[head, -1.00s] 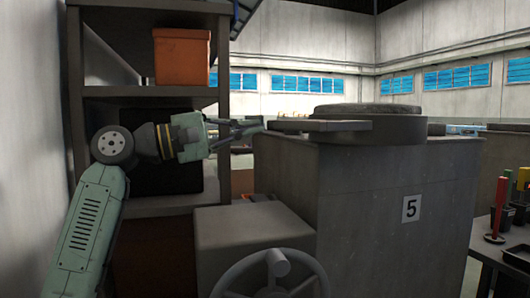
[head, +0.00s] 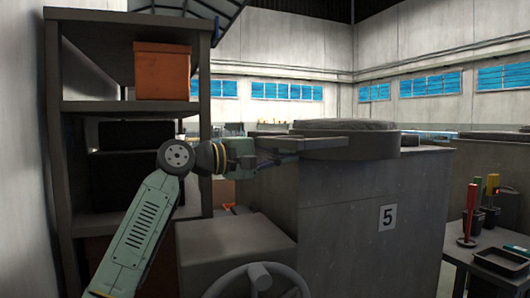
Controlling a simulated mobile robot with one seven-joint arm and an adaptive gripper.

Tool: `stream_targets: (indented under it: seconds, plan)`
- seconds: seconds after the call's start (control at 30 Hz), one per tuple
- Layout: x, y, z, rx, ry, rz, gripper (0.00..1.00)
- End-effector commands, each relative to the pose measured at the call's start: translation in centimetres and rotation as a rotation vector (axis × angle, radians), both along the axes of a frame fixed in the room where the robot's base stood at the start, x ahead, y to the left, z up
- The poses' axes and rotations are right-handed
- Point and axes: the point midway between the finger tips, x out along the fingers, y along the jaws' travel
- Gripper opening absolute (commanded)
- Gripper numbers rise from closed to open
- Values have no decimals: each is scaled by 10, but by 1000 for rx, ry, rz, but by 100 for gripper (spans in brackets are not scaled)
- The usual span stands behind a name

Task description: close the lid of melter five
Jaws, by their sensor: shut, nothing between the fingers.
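Melter five (head: 375,190) is the large grey block with a "5" label, right of centre in the head view. A round grey collar (head: 350,147) sits on its top, with a darker flat disc (head: 343,126) lying level on it. A flat slab (head: 292,144) sticks out from the collar to the left. I cannot tell exactly which piece is the lid or how far it stands open. My gripper (head: 288,158) is shut and empty, pointing right. Its fingertips overlap the slab's lower edge in the picture; contact cannot be told.
A shelf rack (head: 140,106) with an orange bin (head: 162,71) stands at left behind my arm. A lower grey block (head: 235,245) with a handwheel (head: 260,277) is in front of the melter. At right, a table (head: 455,250) holds a dark tray (head: 500,261) and coloured-handled tools.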

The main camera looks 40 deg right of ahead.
Motion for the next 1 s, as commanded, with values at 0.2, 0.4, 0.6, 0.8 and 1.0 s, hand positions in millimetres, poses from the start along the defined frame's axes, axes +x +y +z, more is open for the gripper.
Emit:
stream_targets:
  seconds: [0.2,0.4,0.6,0.8,1.0]
  plan:
    - [-1,-10,0,-1,0,0,0]
    - [-1,-10,0,-1,0,1,0]
    - [-6,-20,1,1,0,-1,0]
    - [-28,-67,3,2,-1,-5,0]
    - [-38,-106,3,1,1,-5,0]
